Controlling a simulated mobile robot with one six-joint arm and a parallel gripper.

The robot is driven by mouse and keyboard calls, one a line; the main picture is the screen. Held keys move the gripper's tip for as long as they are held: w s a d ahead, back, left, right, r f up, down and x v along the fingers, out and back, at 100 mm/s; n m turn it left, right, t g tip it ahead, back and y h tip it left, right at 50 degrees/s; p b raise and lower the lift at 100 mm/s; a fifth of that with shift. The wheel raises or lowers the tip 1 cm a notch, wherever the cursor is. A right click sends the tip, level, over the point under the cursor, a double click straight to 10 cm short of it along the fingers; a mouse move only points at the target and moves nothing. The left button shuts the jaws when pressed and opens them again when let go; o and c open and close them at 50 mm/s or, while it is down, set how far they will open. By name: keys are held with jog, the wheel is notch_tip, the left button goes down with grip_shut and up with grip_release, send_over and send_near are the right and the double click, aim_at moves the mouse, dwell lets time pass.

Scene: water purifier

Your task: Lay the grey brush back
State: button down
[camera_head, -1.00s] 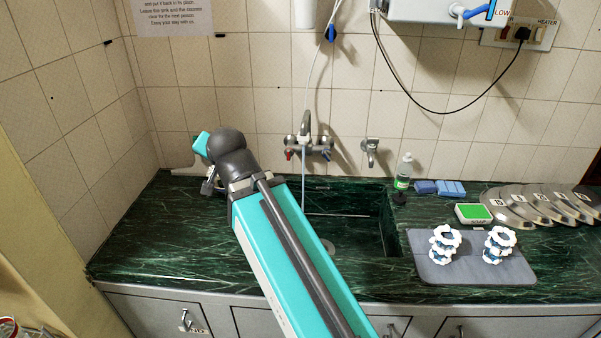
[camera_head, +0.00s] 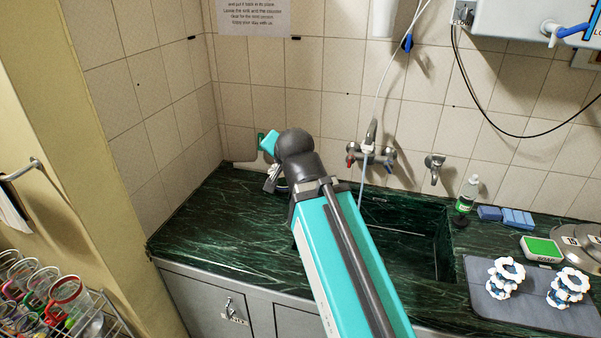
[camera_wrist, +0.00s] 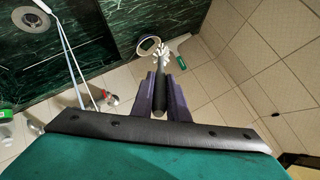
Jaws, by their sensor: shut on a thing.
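In the wrist view, my gripper (camera_wrist: 164,92) is shut on the grey brush (camera_wrist: 159,90). Its dark handle is between the two purple fingers, and its white bristled end points away from me. A pale round ring, like the rim of a cup or holder (camera_wrist: 141,52), shows just beyond the bristles on the dark green counter. I cannot tell whether the bristles are over it or inside it. In the head view, my wrist hides most of the gripper and the brush, at the counter's back left corner.
A green and white item (camera_wrist: 181,63) lies near the wall. The sink (camera_head: 400,238) is right of my arm, with a mixer tap (camera_head: 370,155) above. A grey mat (camera_head: 530,306) is farther right. The counter's left front (camera_head: 215,240) is clear. A mug rack (camera_head: 110,315) stands lower left.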

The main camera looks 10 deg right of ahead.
jog(key=w+d+f+b, duration=0.2)
jog(key=d+f, duration=0.5)
jog(key=f, duration=0.5)
jog(key=shift+w+f, duration=0.2)
jog(key=shift+w, duration=0.45)
jog(key=shift+a, duration=0.1)
